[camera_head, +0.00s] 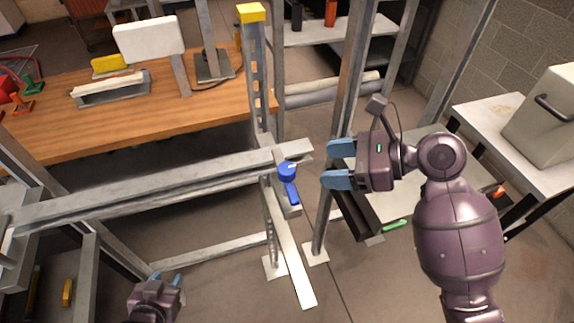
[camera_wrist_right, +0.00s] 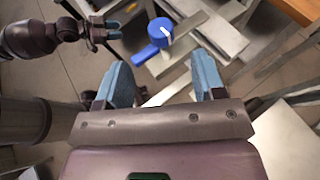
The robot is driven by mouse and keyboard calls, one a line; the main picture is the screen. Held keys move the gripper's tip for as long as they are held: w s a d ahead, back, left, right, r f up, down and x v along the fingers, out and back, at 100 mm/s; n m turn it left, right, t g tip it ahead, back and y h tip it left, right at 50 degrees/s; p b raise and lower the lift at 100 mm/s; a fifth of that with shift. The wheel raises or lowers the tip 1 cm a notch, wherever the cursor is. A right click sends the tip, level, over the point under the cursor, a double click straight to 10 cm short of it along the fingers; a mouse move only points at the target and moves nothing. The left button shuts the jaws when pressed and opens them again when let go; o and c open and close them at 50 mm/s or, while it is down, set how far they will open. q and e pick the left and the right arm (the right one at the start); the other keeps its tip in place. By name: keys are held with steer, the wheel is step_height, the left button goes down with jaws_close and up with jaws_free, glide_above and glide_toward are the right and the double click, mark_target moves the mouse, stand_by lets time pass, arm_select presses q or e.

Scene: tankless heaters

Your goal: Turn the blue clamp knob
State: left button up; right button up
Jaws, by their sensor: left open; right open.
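The blue clamp knob (camera_head: 287,171) sits on a metal clamp bar at the right end of a grey horizontal rail, with a blue handle below it. My right gripper (camera_head: 334,164) is open and empty, just right of the knob and apart from it, its blue fingers pointing left. In the right wrist view, the knob (camera_wrist_right: 160,30) lies beyond and between the two open fingertips (camera_wrist_right: 160,68), with a white mark on its top. My left gripper (camera_head: 168,279) is open and empty low in the head view, far left of and below the knob.
A grey rail (camera_head: 150,188) runs left from the knob. A metal upright (camera_head: 335,130) stands close behind my right gripper. A wooden workbench (camera_head: 180,110) fills the back left, and a white table (camera_head: 500,120) stands at the right. The floor (camera_head: 215,285) between my grippers is mostly open.

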mark_target(288, 168)
steer(key=x, duration=0.9)
steer(key=shift+a+f, duration=0.15)
steer(key=shift+a, duration=0.1)
steer(key=c, duration=0.9)
